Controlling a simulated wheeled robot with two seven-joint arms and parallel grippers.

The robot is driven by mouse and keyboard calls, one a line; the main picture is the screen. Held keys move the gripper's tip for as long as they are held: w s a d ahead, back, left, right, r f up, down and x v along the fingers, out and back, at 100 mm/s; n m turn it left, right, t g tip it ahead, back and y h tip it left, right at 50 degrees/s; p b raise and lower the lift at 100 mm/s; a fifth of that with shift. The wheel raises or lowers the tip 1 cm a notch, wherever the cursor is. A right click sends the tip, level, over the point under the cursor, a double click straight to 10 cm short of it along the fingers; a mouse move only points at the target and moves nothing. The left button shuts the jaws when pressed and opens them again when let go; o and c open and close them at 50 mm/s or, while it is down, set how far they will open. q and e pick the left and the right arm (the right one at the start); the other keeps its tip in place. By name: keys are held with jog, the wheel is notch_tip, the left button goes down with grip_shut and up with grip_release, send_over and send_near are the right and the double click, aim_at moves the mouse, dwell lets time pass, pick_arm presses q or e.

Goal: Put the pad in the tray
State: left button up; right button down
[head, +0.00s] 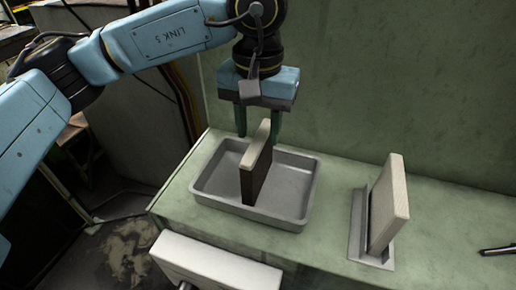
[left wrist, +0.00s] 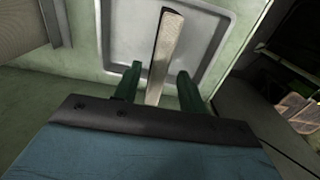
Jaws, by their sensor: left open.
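The pad (head: 256,165) is a slab with a pale narrow edge and a dark brown face. It stands on edge, upright or nearly so, in the grey metal tray (head: 213,171). My left gripper (head: 258,124) is above the back of the tray, pointing down, with its green fingers apart. In the left wrist view the pad's pale edge (left wrist: 166,45) runs between the two open fingers (left wrist: 157,86), with a gap on each side, over the tray (left wrist: 123,42). The pad's lower end is partly hidden. My right gripper is not in view.
A similar pale slab (head: 392,203) stands in a grey metal holder (head: 357,225) right of the tray. A dark metal rod (head: 498,250) lies at the right edge. A green wall (head: 370,85) rises behind the bench. The bench (head: 333,190) is clear between tray and holder.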

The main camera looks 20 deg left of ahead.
pick_arm(q)
notch_tip(320, 180, up, 6)
jog(key=shift+b, duration=0.35)
